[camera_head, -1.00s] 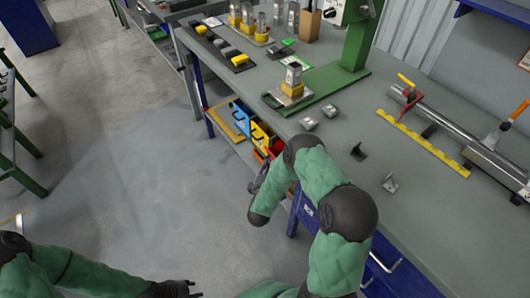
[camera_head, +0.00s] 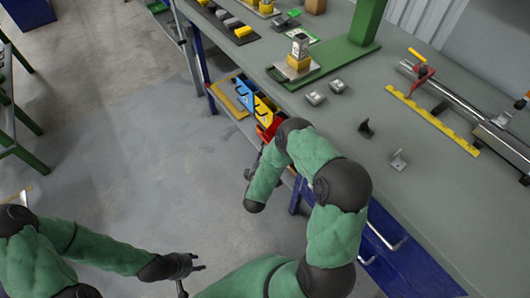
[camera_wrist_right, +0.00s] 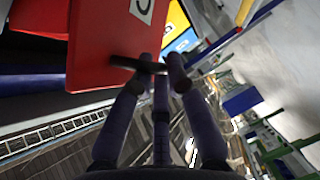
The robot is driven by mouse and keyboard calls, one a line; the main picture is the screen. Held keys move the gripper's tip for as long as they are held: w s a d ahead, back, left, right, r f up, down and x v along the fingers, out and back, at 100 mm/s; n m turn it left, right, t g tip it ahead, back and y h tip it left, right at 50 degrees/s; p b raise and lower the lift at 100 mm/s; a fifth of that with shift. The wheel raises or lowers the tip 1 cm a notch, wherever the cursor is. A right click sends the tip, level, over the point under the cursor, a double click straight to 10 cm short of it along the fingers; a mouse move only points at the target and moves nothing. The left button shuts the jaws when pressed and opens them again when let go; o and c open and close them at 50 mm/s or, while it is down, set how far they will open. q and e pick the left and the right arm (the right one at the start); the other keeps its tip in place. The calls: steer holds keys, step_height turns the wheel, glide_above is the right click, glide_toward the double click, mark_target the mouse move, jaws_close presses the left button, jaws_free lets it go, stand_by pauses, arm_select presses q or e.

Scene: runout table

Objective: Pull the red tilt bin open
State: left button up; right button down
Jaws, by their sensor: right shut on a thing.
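The red tilt bin (camera_head: 268,129) is in the row under the bench's front edge, partly hidden by my right arm. It looks tilted out, though how far is hard to tell. In the right wrist view the red bin (camera_wrist_right: 110,35) fills the upper left, with a white label and a dark handle (camera_wrist_right: 138,65). My right gripper (camera_wrist_right: 160,68) is shut on that handle. In the head view the right gripper is mostly hidden behind its arm. My left gripper (camera_head: 201,263) is open and empty over the floor, away from the bin.
Yellow (camera_head: 264,108) and blue (camera_head: 245,88) bins sit beside the red one. The grey bench top (camera_head: 330,120) carries a green stand, small metal parts and a yellow rule (camera_head: 430,118). A blue drawer unit (camera_head: 400,255) is below.

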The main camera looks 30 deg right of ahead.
steer(key=shift+s+f, duration=0.15)
steer(key=shift+f, duration=0.1)
steer(key=c, duration=1.5)
jaws_free()
steer(key=shift+d, duration=0.1)
steer(key=v, duration=1.2)
steer(key=shift+r, duration=0.2)
